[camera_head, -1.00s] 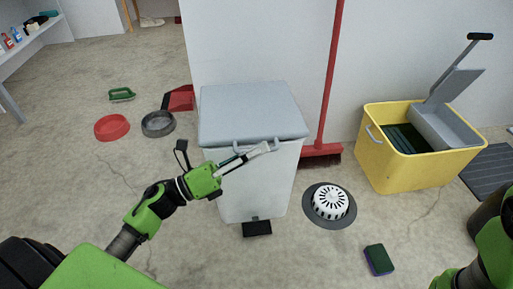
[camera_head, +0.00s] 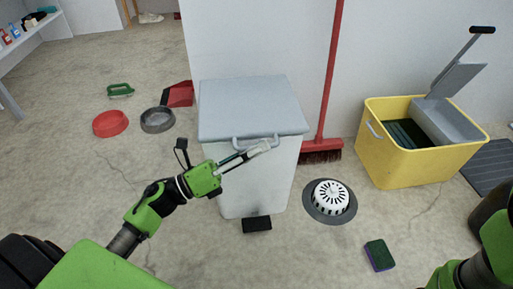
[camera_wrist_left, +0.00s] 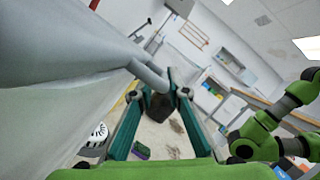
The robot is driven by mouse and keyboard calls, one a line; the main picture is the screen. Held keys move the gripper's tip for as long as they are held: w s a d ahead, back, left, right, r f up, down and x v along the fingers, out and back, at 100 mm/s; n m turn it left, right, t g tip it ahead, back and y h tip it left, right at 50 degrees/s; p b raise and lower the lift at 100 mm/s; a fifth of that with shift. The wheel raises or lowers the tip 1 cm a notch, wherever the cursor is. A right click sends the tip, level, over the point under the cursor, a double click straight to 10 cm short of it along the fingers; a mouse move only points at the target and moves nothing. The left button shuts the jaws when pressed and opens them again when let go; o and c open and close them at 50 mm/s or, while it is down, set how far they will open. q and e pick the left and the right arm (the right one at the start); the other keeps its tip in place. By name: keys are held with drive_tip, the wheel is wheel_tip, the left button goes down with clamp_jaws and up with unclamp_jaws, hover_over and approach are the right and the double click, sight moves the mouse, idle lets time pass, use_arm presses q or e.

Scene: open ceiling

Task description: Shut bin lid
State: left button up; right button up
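The white bin (camera_head: 255,180) stands against the wall in the middle of the head view. Its grey lid (camera_head: 250,105) lies over the top; I cannot tell whether a small gap remains under it. A grey loop handle (camera_head: 240,143) is on the lid's front edge. A black pedal (camera_head: 257,224) is at the bin's foot. My left gripper (camera_head: 266,146) is at the lid's front edge by the handle. In the left wrist view the handle (camera_wrist_left: 150,76) shows just beyond its parted fingertips (camera_wrist_left: 158,92), and nothing is gripped. Only part of my right arm shows; its gripper is out of view.
A red broom (camera_head: 320,150) leans right of the bin. A white floor drain (camera_head: 330,196), a sponge (camera_head: 380,255) and a yellow mop bucket (camera_head: 400,165) are to the right.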

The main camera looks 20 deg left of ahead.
use_arm(q)
drive_tip(key=shift+a, duration=0.1)
drive_tip(key=v, duration=1.2)
